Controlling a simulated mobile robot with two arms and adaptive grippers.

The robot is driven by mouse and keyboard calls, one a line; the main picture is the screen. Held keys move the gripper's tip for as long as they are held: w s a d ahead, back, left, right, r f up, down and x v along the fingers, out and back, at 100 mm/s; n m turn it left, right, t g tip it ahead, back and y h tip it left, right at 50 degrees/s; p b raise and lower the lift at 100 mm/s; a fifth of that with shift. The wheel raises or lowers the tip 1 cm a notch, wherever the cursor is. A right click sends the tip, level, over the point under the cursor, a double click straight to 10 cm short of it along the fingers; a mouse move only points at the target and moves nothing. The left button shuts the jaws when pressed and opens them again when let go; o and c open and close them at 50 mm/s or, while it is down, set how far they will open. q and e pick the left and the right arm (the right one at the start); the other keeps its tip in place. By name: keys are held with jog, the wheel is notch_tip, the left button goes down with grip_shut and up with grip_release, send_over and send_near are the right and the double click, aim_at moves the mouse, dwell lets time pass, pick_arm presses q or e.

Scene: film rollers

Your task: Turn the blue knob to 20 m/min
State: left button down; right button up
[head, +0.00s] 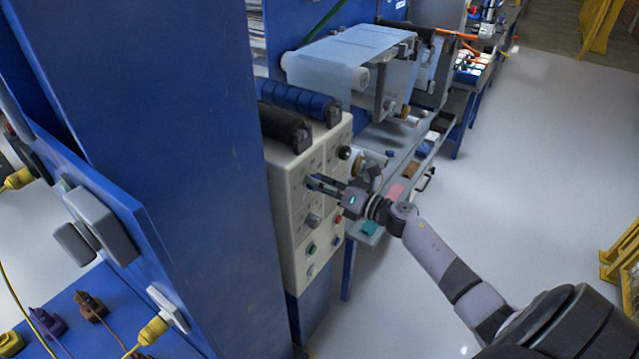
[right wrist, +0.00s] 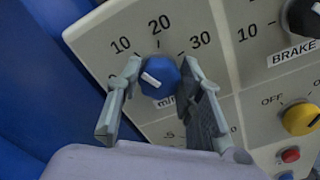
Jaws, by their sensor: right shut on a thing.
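The blue knob (right wrist: 166,70) sits on the cream control panel (right wrist: 98,33) in the right wrist view. My right gripper (right wrist: 160,68) is shut on the knob, one finger on each side. In the head view my right gripper (head: 313,183) reaches the panel front (head: 284,219) from the right and hides the knob. My left gripper is not in view.
A black BRAKE knob (right wrist: 304,17) and a yellow knob (right wrist: 299,118) are to the right in the wrist view. A red button (right wrist: 290,155) is below them. A tall blue column (head: 165,130) stands left of the panel. Open floor (head: 540,170) lies to the right.

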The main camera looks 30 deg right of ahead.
jog(key=shift+d+f+m+p, duration=0.1)
jog(key=shift+m+p, duration=0.4)
jog(key=shift+m, duration=1.95)
jog(key=shift+f+m+p, duration=0.1)
jog(key=shift+m+p, duration=0.35)
jog(key=shift+m, duration=2)
jog(key=o, duration=1.2)
jog(key=shift+c, duration=0.2)
jog(key=v, duration=1.2)
